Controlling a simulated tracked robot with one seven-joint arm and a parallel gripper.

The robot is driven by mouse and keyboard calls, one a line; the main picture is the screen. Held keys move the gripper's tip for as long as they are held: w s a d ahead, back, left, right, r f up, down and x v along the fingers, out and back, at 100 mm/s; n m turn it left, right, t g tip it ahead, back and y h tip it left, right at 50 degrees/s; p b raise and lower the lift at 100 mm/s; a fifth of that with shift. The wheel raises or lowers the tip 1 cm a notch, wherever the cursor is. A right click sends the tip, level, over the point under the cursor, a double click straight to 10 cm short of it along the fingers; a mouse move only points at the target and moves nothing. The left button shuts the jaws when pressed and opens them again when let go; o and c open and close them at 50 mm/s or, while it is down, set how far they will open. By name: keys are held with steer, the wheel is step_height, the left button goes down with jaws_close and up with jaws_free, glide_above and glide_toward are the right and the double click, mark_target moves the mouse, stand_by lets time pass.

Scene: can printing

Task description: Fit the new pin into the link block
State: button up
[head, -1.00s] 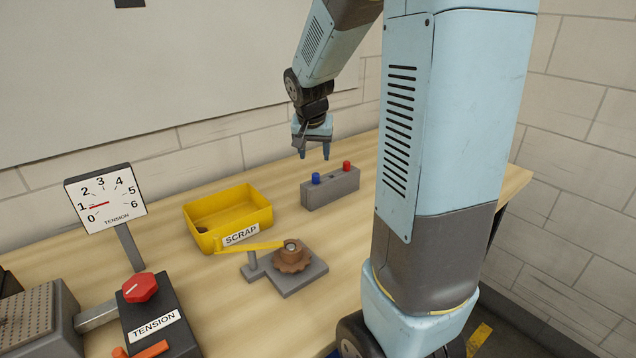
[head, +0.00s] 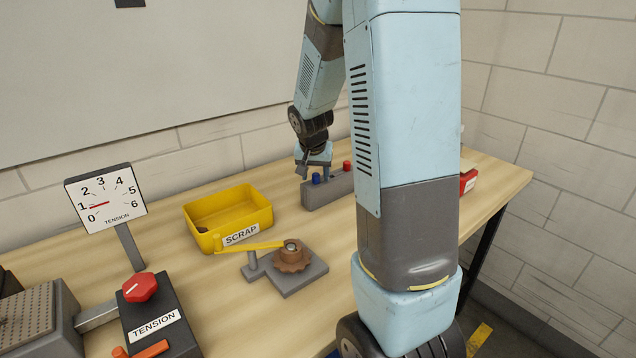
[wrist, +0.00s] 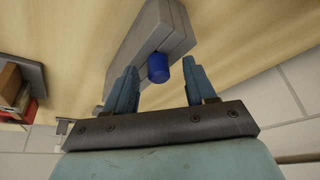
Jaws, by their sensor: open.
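A grey block (head: 322,192) stands near the back of the bench with a blue-topped pin (head: 316,178) and a red-topped pin (head: 347,166) in its top. My gripper (head: 316,171) is low over the blue pin, open. In the wrist view the blue pin (wrist: 158,68) lies between the two spread fingers, with gaps at both sides. A brown toothed part (head: 291,258) sits on a grey plate (head: 302,282) at mid-bench, beside a yellow lever (head: 250,247). Which part is the link block, and which pin is new, I cannot tell for certain.
A yellow SCRAP bin (head: 228,222) stands left of the grey block. A TENSION box (head: 155,318) with a red knob (head: 140,287) and a dial (head: 106,198) are at left. A red box (head: 467,182) is partly hidden behind my arm at right.

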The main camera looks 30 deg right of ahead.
jaws_close()
stand_by(0.5)
step_height(320, 180, up, 18)
steer(key=shift+f, duration=0.2)
stand_by(1.8)
stand_by(0.3)
